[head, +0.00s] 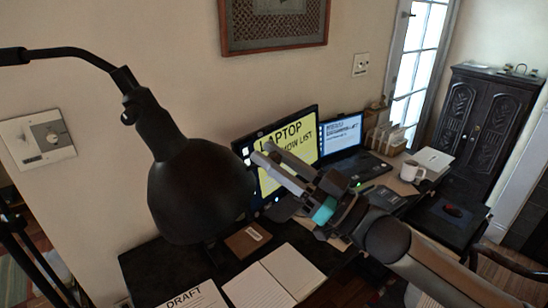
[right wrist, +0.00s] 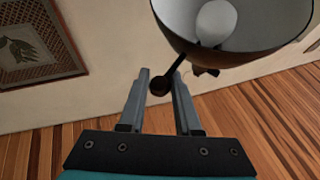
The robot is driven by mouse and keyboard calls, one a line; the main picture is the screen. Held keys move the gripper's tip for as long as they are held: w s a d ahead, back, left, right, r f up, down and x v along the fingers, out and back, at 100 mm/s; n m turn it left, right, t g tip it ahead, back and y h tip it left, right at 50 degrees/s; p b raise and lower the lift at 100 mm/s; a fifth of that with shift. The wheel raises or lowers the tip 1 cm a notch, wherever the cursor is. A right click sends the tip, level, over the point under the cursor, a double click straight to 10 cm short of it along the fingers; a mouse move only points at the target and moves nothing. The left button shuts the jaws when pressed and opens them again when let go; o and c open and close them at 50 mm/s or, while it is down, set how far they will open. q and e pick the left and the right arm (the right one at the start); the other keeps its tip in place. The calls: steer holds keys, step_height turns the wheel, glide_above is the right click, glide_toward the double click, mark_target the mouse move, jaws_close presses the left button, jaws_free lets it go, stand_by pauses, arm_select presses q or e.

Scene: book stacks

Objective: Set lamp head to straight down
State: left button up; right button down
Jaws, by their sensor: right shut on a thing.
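The black lamp head (head: 195,195) hangs at the end of a dark lamp arm (head: 65,52) in the left of the head view. Its shade is tilted, not straight down. In the right wrist view the shade (right wrist: 235,52) shows its pale inside and white bulb (right wrist: 215,22). A short dark handle with a round knob (right wrist: 160,87) sticks out from the shade. My right gripper (head: 265,152) is beside the shade, and its fingertips (right wrist: 161,82) are shut on the knob. The knob is hidden in the head view. My left gripper is not in view.
Behind my right gripper stand a monitor (head: 298,136) and a laptop (head: 342,134) on the desk. An open notebook (head: 258,288), a brown book (head: 247,240) and a draft sheet (head: 190,300) lie below the shade.

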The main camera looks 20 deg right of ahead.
mark_target(251, 181)
steer(key=shift+a+f+b, duration=0.15)
steer(key=shift+f+b, duration=0.2)
steer(key=a+f+m+t+b, duration=0.1)
steer(key=f+b, duration=0.1)
steer(key=w+a+f+m+t+b, duration=0.1)
steer(key=a+f+b, duration=0.1)
steer(key=b, duration=0.1)
steer(key=shift+a+m+t, duration=0.2)
steer(key=shift+m+t, duration=0.1)
steer(key=shift+m, duration=0.1)
steer(key=a, duration=0.1)
steer(key=f, duration=0.1)
steer(key=a, duration=0.1)
steer(key=shift+w+a+f+b, duration=0.25)
steer(key=shift+a+f+b, duration=0.1)
steer(key=shift+f, duration=0.05)
steer(key=c, duration=0.6)
jaws_free()
steer(key=shift+c, duration=0.2)
